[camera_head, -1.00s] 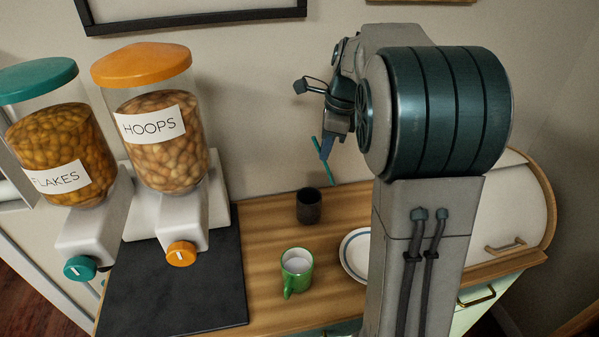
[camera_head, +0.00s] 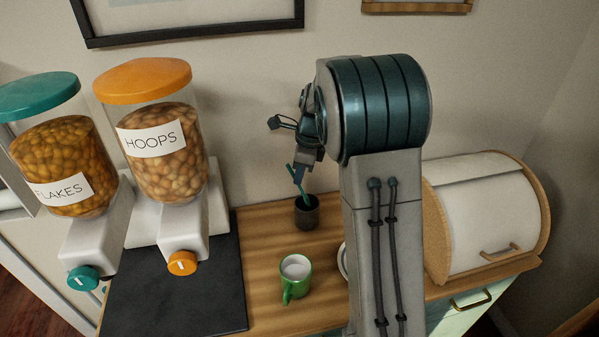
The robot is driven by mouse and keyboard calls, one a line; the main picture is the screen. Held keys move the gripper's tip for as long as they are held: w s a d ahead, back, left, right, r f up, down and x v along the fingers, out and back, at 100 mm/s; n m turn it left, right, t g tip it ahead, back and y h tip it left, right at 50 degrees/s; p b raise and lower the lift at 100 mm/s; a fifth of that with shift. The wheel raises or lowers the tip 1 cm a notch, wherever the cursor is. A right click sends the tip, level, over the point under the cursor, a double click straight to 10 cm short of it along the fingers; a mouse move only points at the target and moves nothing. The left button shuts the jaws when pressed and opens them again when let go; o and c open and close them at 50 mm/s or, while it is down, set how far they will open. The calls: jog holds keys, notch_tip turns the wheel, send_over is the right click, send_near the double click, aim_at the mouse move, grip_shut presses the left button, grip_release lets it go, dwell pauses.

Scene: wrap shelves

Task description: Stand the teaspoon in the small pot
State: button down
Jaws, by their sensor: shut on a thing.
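The small dark pot (camera_head: 306,215) stands upright on the wooden counter near the wall. My gripper (camera_head: 299,179) is above the pot, pointing down and shut on the teal teaspoon (camera_head: 305,192). The teaspoon is slightly tilted, with its upper end leaning left. Its lower end is at the pot's mouth and seems to reach inside; the inside of the pot is too dark to tell how deep. The fingertips are small and partly hidden behind the wrist.
A green mug (camera_head: 296,279) with pale contents stands in front of the pot. A plate (camera_head: 343,262) is mostly hidden behind my arm. Two cereal dispensers (camera_head: 165,160) stand left by a dark mat (camera_head: 180,290). A bread bin (camera_head: 490,215) is at the right.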

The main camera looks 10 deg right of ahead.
jog(key=shift+f, duration=0.6)
jog(key=c, duration=1.5)
grip_release()
jog(key=shift+c, duration=0.2)
jog(key=shift+r, duration=0.15)
jog(key=w+v, duration=0.1)
jog(key=v, duration=1.1)
jog(key=s+a+f+n+t+h, duration=0.1)
jog(key=s+f+n, duration=0.1)
jog(key=s+n, duration=0.9)
jog(key=s+a+f+n+t+h, duration=0.1)
jog(key=s+f+n, duration=0.2)
jog(key=s+n, duration=0.7)
jog(key=s, duration=0.7)
jog(key=shift+a+n+t+b, duration=0.25)
jog(key=shift+n+t+b, duration=0.05)
jog(key=shift+n+b, duration=0.1)
